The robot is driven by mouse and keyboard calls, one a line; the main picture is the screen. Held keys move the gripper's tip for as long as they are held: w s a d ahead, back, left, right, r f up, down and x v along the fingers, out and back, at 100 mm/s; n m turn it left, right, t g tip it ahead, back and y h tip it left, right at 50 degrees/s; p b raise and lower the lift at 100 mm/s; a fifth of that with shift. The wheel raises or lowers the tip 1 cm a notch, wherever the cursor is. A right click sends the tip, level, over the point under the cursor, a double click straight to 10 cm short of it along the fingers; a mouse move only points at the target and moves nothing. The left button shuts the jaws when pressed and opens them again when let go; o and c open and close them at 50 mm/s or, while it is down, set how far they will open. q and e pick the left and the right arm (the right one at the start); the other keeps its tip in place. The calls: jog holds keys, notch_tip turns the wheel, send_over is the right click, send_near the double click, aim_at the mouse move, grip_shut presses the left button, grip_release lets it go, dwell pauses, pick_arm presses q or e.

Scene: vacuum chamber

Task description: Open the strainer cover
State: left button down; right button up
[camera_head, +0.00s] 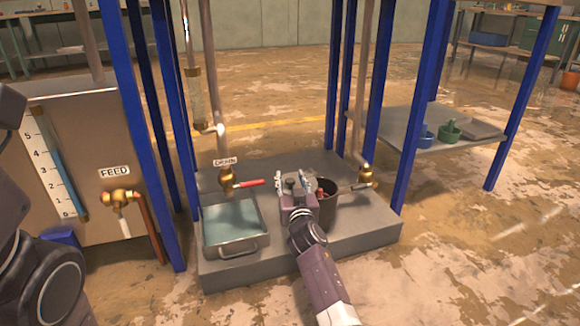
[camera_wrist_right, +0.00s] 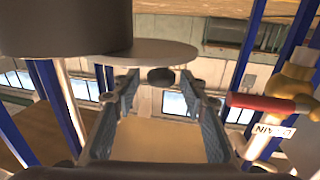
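The strainer body is a dark round pot (camera_head: 327,212) on the grey platform, right beside my right gripper. Its mouth looks uncovered, with something red inside. The wrist view is upside down and shows a dark cylinder (camera_wrist_right: 60,30), which looks like the pot. A pale round cover (camera_wrist_right: 150,50) with a dark knob (camera_wrist_right: 160,76) sits offset to one side of it. My right gripper (camera_head: 292,182) is open, its fingers (camera_wrist_right: 160,88) on either side of the knob, with visible gaps. Whether they touch the cover cannot be told. My left gripper is out of view.
A metal tray of liquid (camera_head: 232,240) stands left of the pot, below the DRAIN valve (camera_head: 226,182) with its red handle (camera_head: 250,183). A brass valve (camera_head: 366,178) is right of the pot. Blue posts (camera_head: 410,100) frame the platform (camera_head: 350,240). The FEED tank (camera_head: 90,150) stands left.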

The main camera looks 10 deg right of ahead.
notch_tip(320, 180, up, 9)
jog(key=shift+a+f, duration=0.1)
dwell(0.3)
jog(key=shift+c, duration=0.6)
